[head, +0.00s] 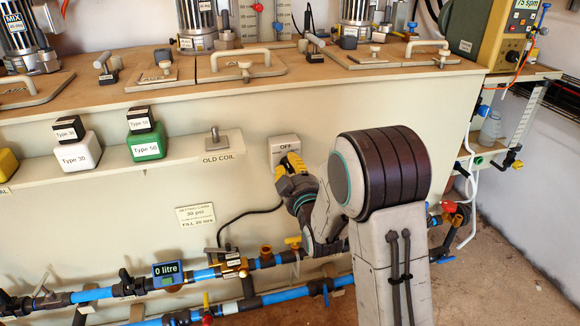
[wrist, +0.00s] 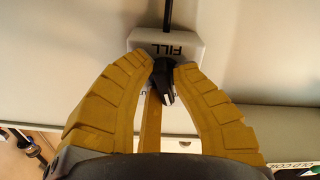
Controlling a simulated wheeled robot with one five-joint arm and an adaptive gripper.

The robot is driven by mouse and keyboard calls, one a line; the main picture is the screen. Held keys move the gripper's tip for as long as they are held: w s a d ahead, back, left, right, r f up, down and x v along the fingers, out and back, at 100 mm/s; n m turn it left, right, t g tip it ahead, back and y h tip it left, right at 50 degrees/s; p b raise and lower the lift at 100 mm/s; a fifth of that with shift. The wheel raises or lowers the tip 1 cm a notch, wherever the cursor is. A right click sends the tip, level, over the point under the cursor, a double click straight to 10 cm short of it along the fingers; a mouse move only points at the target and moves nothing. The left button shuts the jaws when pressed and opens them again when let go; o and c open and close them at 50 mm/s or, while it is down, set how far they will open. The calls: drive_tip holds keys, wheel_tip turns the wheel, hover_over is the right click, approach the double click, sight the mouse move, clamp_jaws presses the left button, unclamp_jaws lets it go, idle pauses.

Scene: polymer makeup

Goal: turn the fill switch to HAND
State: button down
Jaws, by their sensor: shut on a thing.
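The fill switch is a pale box (head: 284,146) on the front of the tank, with OFF printed along its top in the head view. In the wrist view the box (wrist: 196,42) carries the word FILL, seen upside down. My gripper (head: 289,168) is in front of the box. In the wrist view its yellow fingers (wrist: 163,66) are closed on the black switch knob (wrist: 164,88), which sits tilted between the tips. The fingers hide much of the box face, and HAND cannot be read.
A shelf to the left holds a white Type 30 container (head: 77,154) and a green Type 50 container (head: 147,142). The OLD COIL label (head: 218,159) is just left of the switch. Blue pipes with valves and a 0 litre meter (head: 168,273) run below.

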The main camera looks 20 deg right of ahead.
drive_tip(key=n, duration=0.5)
drive_tip(key=shift+w+r+n, duration=0.1)
drive_tip(key=shift+r+n, duration=0.2)
drive_tip(key=shift+n, duration=0.4)
drive_tip(key=c, duration=1.1)
unclamp_jaws()
drive_tip(key=shift+f, duration=0.1)
wheel_tip(320, 180, up, 10)
drive_tip(key=shift+o, duration=0.2)
